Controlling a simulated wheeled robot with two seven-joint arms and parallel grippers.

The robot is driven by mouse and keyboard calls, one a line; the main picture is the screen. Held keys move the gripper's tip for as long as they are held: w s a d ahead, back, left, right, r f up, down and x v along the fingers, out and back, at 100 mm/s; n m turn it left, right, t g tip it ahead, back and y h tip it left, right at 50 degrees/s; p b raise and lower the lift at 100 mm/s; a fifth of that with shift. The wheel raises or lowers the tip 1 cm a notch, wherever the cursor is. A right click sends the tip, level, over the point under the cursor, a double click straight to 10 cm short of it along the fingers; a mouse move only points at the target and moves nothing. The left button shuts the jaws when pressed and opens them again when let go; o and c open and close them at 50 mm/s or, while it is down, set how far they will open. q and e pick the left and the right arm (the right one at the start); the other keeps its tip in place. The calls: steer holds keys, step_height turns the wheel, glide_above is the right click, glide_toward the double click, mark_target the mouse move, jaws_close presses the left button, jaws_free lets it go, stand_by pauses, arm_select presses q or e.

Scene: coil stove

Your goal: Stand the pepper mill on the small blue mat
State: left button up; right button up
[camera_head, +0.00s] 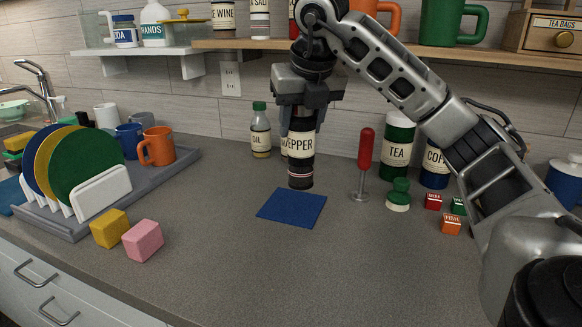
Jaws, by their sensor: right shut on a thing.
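The pepper mill (301,148), dark with a white "PEPPER" label, is upright in my right gripper (302,106). The gripper points down and is shut on its upper part, hiding the top. The small blue mat (291,209) lies flat on the counter, just below and in front of the mill in the picture. The mill's base shows just above the mat's back edge; I cannot tell whether it touches the counter. My left gripper is not in view.
An oil bottle (260,131) stands behind left of the mill. A red-handled tool (365,150) stands upright to the right, near the tea canister (397,140). Yellow (110,228) and pink (143,240) blocks lie left. The front counter is clear.

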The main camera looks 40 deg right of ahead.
steer(key=w+d+r+x, duration=0.1)
steer(key=w+x, duration=0.1)
steer(key=x, duration=0.9)
steer(key=shift+d+p, duration=0.3)
steer(key=shift+d, duration=0.1)
steer(key=shift+f, duration=0.2)
steer(key=shift+f, duration=0.15)
steer(key=o, duration=1.4)
steer(key=v, duration=1.2)
